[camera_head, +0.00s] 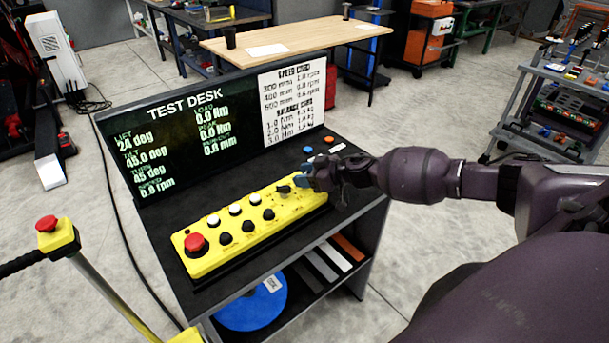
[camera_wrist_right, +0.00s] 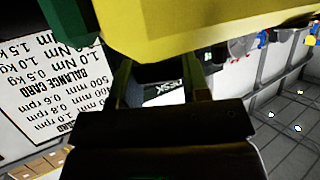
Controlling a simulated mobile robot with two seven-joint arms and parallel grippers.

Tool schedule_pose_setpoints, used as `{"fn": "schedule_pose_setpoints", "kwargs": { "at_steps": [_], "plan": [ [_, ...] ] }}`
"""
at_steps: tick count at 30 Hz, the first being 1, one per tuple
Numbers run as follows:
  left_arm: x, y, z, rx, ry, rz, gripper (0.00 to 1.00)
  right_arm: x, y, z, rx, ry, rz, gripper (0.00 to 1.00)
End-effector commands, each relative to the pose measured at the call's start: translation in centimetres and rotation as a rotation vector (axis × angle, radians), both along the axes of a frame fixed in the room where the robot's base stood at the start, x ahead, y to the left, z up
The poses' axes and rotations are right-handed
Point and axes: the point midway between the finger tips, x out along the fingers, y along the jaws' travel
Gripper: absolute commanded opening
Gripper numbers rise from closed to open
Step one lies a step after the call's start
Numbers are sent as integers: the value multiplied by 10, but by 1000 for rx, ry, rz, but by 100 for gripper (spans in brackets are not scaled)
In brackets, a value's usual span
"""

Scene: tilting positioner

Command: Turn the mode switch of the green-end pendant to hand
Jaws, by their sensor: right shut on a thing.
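The yellow pendant (camera_head: 255,225) lies along the front of the desk. It has a red mushroom button (camera_head: 196,243), white and black buttons, and a black rotary switch (camera_head: 284,190) near its right end. My right gripper (camera_head: 306,180) is at that right end and hides part of it. In the right wrist view a yellow body (camera_wrist_right: 190,25) with a green part (camera_wrist_right: 68,20) fills the top, and the fingers (camera_wrist_right: 160,80) meet it. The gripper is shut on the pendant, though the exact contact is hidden. The switch's marks are too small to read. My left gripper is out of view.
The test desk screen (camera_head: 190,120) stands behind the pendant, with a printed card (camera_head: 293,100). Blue and orange buttons (camera_head: 318,144) sit near the right arm. A blue disc (camera_head: 252,303) lies on the shelf below. Another yellow box with a red button (camera_head: 55,236) stands at left.

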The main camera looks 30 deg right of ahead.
Motion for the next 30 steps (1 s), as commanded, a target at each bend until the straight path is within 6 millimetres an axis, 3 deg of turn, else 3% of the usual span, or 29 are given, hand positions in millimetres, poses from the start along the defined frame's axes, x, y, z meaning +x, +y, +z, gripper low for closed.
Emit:
{"fn": "schedule_pose_setpoints", "kwargs": {
  "at_steps": [8, 17, 30],
  "plan": [
    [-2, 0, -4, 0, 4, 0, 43, 0, -1, -1, -2, 0, 44, 19],
    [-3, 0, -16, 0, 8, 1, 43, 1, -1, -2, -2, -1, 237, 19],
    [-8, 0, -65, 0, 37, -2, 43, 2, 0, -7, 0, 2, 650, 19]
  ]
}}
